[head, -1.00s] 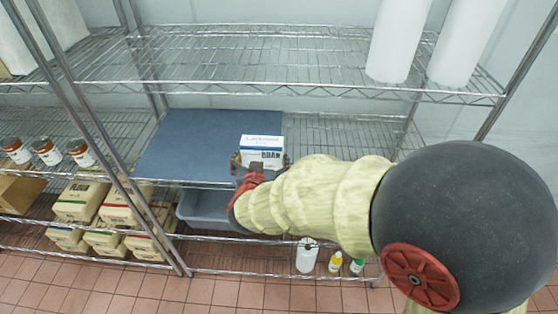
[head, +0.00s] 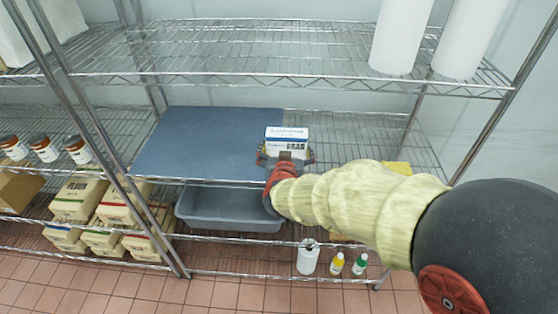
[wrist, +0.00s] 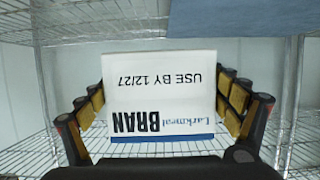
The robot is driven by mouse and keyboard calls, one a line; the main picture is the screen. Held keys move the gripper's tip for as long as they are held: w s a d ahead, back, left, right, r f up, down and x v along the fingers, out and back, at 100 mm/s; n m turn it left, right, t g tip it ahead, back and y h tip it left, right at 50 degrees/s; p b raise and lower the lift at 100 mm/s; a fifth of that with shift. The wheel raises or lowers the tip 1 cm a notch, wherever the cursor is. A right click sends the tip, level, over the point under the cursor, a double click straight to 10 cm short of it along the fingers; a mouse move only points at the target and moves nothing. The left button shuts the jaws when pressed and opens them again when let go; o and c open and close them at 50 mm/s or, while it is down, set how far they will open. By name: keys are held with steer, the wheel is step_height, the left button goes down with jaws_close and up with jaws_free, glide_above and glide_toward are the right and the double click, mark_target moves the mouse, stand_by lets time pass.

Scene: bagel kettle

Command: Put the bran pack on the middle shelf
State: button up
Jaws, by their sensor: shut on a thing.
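The bran pack (head: 287,133) is a white box with a blue band and the word BRAN. My gripper (head: 285,156) is shut on it, with a finger on each side. In the head view the pack shows upright at the middle shelf (head: 350,140), by the right edge of a blue mat (head: 200,140). Whether it touches the shelf I cannot tell. In the wrist view the pack (wrist: 160,95) fills the space between the fingers, its print upside down.
A grey tub (head: 230,212) stands below the mat. Bottles (head: 307,258) stand low in front of my arm. Brown-lidded jars (head: 43,148) and flour packs (head: 78,198) fill the left bay. White cylinders (head: 400,35) stand on the top shelf. The middle shelf's right part looks bare.

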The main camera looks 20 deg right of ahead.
steer(key=w+f+b, duration=0.1)
steer(key=w+f, duration=0.3)
steer(key=w, duration=0.1)
steer(key=w+f+b, duration=0.1)
steer(key=w+f, duration=0.1)
steer(key=w, duration=0.1)
steer(key=shift+f+b, duration=0.35)
steer(key=shift+w+f+b, duration=0.2)
steer(key=shift+f+b, duration=0.2)
steer(key=shift+f, duration=0.55)
steer(key=shift+w+f+b, duration=0.15)
steer(key=shift+f+b, duration=0.25)
steer(key=shift+f, duration=0.5)
steer(key=shift+f, duration=0.1)
steer(key=shift+f, duration=0.25)
steer(key=o, duration=1.4)
steer(key=shift+f, duration=0.1)
